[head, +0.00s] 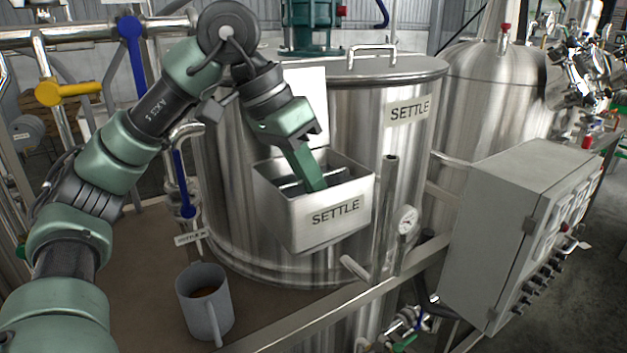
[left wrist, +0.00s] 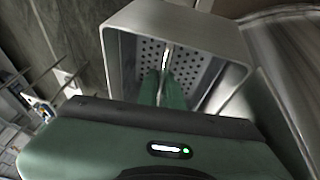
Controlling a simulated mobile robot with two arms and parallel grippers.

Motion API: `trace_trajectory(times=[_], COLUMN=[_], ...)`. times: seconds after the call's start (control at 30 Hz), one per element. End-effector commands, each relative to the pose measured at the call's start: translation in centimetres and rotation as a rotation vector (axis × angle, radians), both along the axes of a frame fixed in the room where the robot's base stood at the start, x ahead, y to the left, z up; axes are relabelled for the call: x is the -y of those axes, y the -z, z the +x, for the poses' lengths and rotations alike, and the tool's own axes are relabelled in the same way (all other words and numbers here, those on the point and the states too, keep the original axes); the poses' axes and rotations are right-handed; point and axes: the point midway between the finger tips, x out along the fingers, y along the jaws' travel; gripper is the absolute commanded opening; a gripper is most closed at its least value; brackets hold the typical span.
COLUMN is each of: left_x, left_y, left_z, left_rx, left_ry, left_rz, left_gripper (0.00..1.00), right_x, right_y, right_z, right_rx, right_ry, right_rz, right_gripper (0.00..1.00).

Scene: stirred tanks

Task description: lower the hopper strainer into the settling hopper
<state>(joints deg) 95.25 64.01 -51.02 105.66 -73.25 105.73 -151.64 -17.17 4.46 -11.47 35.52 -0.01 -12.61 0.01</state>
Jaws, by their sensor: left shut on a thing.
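The settling hopper (head: 290,212) is a square steel box labelled SETTLE on the front of the big tank. The hopper strainer (left wrist: 205,62), of perforated metal, shows inside the hopper's rim (left wrist: 172,12) in the left wrist view. My left gripper (head: 318,184) reaches down at a slant into the hopper's open top. In the left wrist view its green fingers (left wrist: 165,90) are shut on the strainer's bright upright grip in the middle. The strainer's lower edge is hidden, so I cannot tell whether it rests on the bottom. My right gripper is not in view.
The steel tank (head: 395,160) labelled SETTLE stands right behind the hopper. A grey mug (head: 205,310) with brown liquid stands on the brown deck. A pipe and gauge (head: 407,220) are right of the hopper, with a control box (head: 500,230) beyond. Blue-handled valves (head: 182,180) are at left.

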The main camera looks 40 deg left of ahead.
Motion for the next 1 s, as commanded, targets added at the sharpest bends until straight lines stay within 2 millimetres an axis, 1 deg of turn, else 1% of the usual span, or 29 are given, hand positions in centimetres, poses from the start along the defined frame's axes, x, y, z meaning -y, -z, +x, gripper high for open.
trace_trajectory(times=[0.03, 0.27, 0.3, 0.37, 0.4, 0.67, 0.77, 0.87, 1.0], left_x=[-0.1, -0.1, -0.1, -0.1, -0.2, -0.2, -0.3, -0.6, -1.2], left_y=[0.2, 0.2, 0.2, 0.2, 0.2, 0.2, -0.2, -1.3, -3.7], left_z=[0.0, 0.0, 0.0, 0.0, 0.0, 0.0, 0.0, -0.4, -1.1], left_rx=[-0.004, -0.004, -0.004, -0.004, -0.005, -0.005, -0.003, 0.0, 0.002], left_ry=[-0.004, -0.005, -0.005, -0.005, -0.006, -0.006, -0.007, -0.007, -0.008], left_rz=[0.001, 0.0, 0.0, 0.0, 0.0, 0.001, -0.001, -0.001, -0.001], left_gripper=[0.0, 0.0, 0.12, 0.29, 0.32, 0.32, 0.32, 0.32, 0.32], right_x=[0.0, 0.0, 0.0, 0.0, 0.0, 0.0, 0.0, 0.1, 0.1], right_y=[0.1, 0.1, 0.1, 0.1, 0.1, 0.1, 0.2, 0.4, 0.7], right_z=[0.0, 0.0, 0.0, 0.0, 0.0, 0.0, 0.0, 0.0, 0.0], right_rx=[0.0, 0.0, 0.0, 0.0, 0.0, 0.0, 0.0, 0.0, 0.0], right_ry=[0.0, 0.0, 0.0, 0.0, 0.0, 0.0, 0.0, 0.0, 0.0], right_rz=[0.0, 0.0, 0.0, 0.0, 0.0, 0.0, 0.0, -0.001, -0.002], right_gripper=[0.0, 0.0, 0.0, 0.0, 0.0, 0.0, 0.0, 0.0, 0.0])
